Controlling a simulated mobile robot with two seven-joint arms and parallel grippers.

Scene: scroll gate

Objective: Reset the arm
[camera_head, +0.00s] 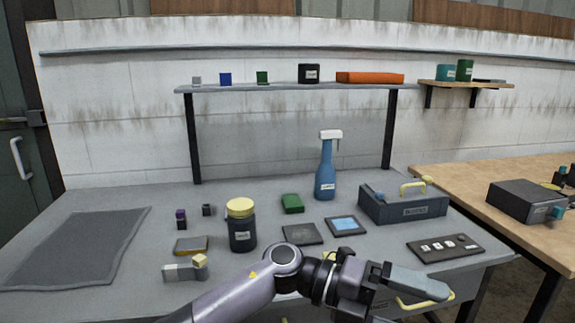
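My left arm comes in from the bottom left, bent at a grey and purple joint, and reaches right across the front of the grey workbench (120,299). Its gripper (413,304) is low at the bench's front edge. One grey finger points right and slightly down; the other shows only partly at the bottom edge of the picture. The fingers look spread apart, with nothing seen held. A yellow handle (411,306) on the bench front shows behind the gripper. My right arm and gripper are not in view.
A dark jar with a yellow lid (241,232), a blue spray bottle (326,175) and a blue-grey toolbox (405,208) stand on the bench. A grey mat (75,248) lies left. A wooden table (478,190) stands right. A shelf (290,87) spans the back.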

